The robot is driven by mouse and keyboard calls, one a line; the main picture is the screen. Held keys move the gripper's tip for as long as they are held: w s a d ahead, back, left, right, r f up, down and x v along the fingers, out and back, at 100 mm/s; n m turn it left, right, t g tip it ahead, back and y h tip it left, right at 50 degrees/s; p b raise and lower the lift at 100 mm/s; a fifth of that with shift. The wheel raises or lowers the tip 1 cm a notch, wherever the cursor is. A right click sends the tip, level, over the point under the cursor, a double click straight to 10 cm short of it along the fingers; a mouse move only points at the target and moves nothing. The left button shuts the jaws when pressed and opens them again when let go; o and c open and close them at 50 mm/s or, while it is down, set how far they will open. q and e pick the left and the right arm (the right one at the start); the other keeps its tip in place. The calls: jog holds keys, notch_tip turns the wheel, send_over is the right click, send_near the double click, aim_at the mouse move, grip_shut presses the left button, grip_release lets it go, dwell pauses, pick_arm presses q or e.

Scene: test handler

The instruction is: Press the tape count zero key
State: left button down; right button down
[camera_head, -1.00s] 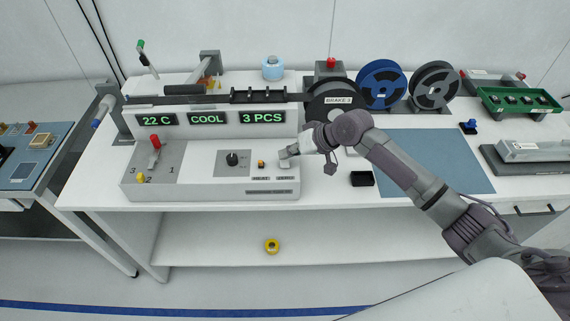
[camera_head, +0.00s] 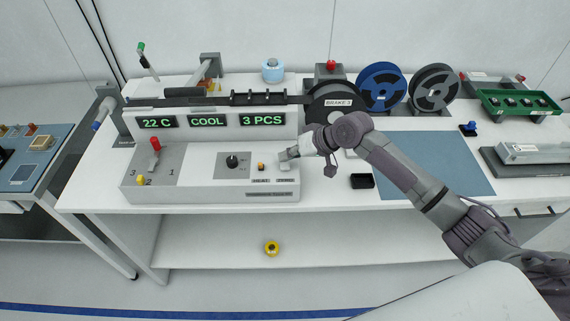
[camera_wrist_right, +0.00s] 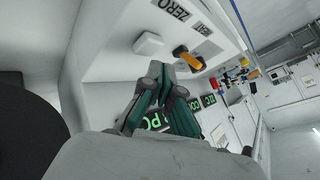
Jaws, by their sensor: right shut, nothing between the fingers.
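The zero key is a pale square button (camera_wrist_right: 148,44) beside the ZERO label (camera_wrist_right: 172,9) in the right wrist view. It sits at the right end of the white control panel (camera_head: 210,193). My right gripper (camera_wrist_right: 158,68) is shut and empty, its fingertips close to the key. I cannot tell whether they touch it. In the head view the right gripper (camera_head: 286,155) is over the key's place and partly hides it. The count display (camera_head: 262,120) reads 3 PCS. My left gripper is not in view.
An orange HEAT switch (camera_wrist_right: 188,58) stands close beside the zero key. A black knob (camera_head: 232,160) and a red lever (camera_head: 155,144) are further left on the panel. Tape reels (camera_head: 381,86) stand behind. A small black box (camera_head: 362,181) lies right of the panel.

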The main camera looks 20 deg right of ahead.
aim_at(287, 165)
jog(key=shift+f, duration=0.2)
jog(key=shift+f, duration=0.2)
jog(key=shift+f, duration=0.55)
dwell(0.7)
jog(key=shift+r, duration=0.1)
jog(key=shift+r+p, duration=0.85)
notch_tip(287, 165, up, 5)
jog(key=p, duration=0.5)
jog(key=shift+r, duration=0.1)
